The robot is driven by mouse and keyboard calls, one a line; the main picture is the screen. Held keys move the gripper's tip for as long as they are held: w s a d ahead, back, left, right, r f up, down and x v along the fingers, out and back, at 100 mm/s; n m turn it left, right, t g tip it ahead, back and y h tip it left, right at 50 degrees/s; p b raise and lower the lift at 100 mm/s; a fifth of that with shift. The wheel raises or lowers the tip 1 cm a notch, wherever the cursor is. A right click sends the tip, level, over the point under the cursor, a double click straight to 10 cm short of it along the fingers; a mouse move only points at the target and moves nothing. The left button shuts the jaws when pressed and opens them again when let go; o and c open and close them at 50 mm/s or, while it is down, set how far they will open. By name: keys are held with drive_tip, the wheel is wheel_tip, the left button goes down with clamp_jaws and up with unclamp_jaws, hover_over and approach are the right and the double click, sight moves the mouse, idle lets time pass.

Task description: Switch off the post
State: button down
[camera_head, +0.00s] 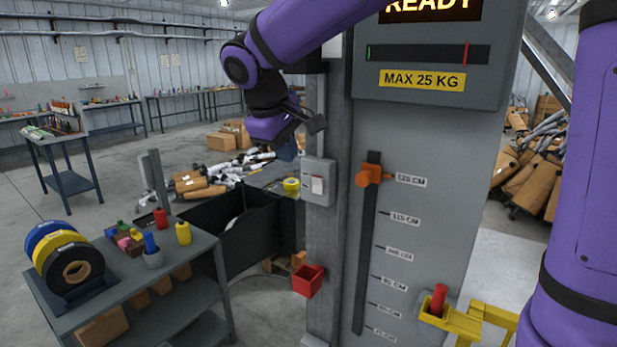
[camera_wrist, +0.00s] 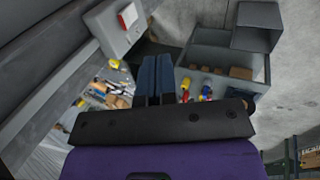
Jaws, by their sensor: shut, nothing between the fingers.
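The grey post (camera_head: 430,150) stands right of centre in the head view, with a lit READY display (camera_head: 430,8) at its top. A light grey switch box (camera_head: 310,194) with a white rocker (camera_head: 317,185) is on the narrow column at the post's left. The box also shows at the upper left of the wrist view (camera_wrist: 107,33), with a red part beside the white rocker. My gripper (camera_head: 288,150) is up and left of the box in the head view, apart from it. Its blue fingers (camera_wrist: 155,75) are together and empty in the wrist view.
An orange slider (camera_head: 370,175) sits near the 125 CM mark. A red bin (camera_head: 308,280) hangs below the switch box. A yellow holder (camera_head: 450,320) juts out at lower right. A grey bench (camera_head: 150,290) with tape rolls and bottles stands at left, beside a dark crate (camera_head: 245,235).

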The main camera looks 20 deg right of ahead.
sight(315, 181)
drive_tip(key=shift+w+d+f, duration=0.8)
drive_tip(key=shift+d+f, duration=0.3)
drive_tip(key=shift+f, duration=0.35)
drive_tip(key=shift+w+d+f, duration=0.75)
drive_tip(key=shift+d+f, duration=0.35)
drive_tip(key=shift+f, duration=0.3)
drive_tip(key=shift+w+d+f, duration=0.8)
drive_tip(key=shift+d+f, duration=0.3)
drive_tip(key=shift+f, duration=0.35)
drive_tip(key=shift+w+d+r, duration=0.1)
drive_tip(key=shift+w+d, duration=0.1)
drive_tip(key=shift+d, duration=0.15)
drive_tip(key=shift+r, duration=0.15)
drive_tip(key=shift+r, duration=0.65)
